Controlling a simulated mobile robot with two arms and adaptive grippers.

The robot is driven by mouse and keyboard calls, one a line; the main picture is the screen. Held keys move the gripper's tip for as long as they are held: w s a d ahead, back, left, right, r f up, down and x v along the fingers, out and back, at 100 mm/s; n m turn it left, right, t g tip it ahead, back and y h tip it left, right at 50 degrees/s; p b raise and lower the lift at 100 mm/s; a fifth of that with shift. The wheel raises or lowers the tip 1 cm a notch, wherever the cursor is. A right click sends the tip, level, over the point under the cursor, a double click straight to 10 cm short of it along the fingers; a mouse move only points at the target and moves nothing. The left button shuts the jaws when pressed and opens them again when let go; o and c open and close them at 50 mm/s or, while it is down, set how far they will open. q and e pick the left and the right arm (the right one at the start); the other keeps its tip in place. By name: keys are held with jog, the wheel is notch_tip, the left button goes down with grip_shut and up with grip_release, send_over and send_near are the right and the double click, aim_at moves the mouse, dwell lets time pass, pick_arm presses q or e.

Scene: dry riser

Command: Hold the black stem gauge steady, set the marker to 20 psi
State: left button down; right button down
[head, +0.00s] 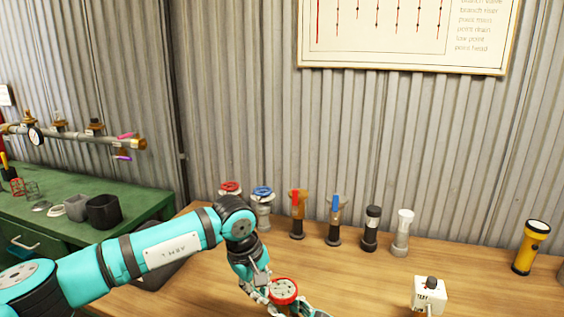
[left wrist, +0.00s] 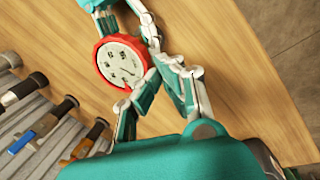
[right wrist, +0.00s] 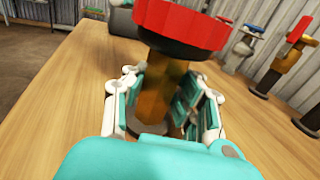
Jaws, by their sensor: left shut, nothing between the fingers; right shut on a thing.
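A gauge with a red rim (head: 284,290) stands near the bench's front; the left wrist view shows its pale dial (left wrist: 121,63) with dark marks and a needle, the reading too small to tell. The right wrist view shows its red rim (right wrist: 180,25) over a black underside and a brass-coloured stem. My right gripper (right wrist: 160,92) is shut around that stem. My left gripper (left wrist: 165,72) is shut and empty, its fingertips close beside the rim; I cannot tell whether they touch. In the head view my left arm reaches down to the gauge, partly covering its left side.
Behind stand a red-wheel valve (head: 230,188), blue-wheel valve (head: 262,208), red-lever (head: 298,214) and blue-lever valves (head: 335,221), black (head: 372,229) and white (head: 402,233) cylinders. A white box (head: 429,295) and yellow torch (head: 530,249) are right. A green bench (head: 60,205) is left.

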pick_arm(q)
jog(key=w+d+v, duration=0.1)
jog(key=v, duration=0.5)
jog(key=shift+s+a, duration=0.2)
jog(key=shift+a, duration=0.15)
jog(key=shift+r, duration=0.15)
dwell(0.3)
pick_arm(e)
jog(key=c, duration=1)
grip_release()
